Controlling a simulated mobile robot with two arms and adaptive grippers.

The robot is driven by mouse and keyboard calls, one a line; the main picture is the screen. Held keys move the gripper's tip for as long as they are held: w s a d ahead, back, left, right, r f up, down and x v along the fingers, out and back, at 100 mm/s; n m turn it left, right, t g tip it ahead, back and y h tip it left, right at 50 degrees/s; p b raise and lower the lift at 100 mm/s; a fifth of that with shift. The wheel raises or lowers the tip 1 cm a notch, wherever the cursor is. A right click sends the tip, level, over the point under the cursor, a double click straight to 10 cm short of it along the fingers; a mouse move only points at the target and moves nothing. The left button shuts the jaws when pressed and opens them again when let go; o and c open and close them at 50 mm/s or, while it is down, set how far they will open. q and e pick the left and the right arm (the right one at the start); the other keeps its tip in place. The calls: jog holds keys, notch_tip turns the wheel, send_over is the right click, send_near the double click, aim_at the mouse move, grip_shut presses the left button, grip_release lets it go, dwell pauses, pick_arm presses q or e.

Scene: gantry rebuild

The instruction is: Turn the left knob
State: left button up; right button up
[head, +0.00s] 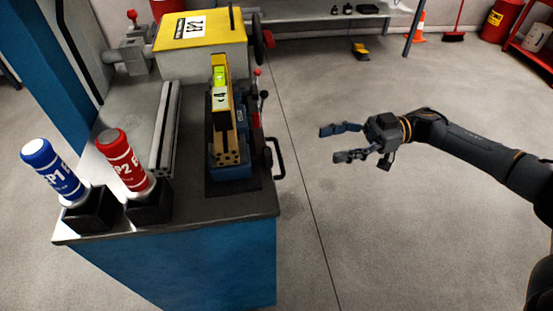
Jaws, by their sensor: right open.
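My right gripper (330,144) is open and empty. It is over the bare floor, to the right of the blue workbench (180,268), with its two fingers pointing left toward the bench. No part is clearly marked as the left knob. Small red knobs on levers (257,72) show at the bench's right side, beside the yellow upright piece, and the gripper is well apart from them. Another red knob (132,16) tops a grey fitting at the back left. My left gripper is not in view.
A blue bottle (45,165) and a red bottle (122,155) lean in black holders at the bench's front left. A yellow-topped box (200,32) stands at the back. A black handle (278,158) juts from the bench's right side. The floor around the gripper is clear.

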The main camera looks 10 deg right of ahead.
aim_at(266, 157)
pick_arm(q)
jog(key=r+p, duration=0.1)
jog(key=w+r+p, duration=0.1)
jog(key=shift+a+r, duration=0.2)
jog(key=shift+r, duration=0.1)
pick_arm(e)
jog(key=s+a, duration=0.1)
jog(key=a, duration=1.2)
jog(key=shift+a, duration=0.2)
jog(key=c, duration=1.2)
jog(key=shift+o, duration=0.2)
jog(key=n, duration=0.5)
jog(key=shift+n, duration=0.3)
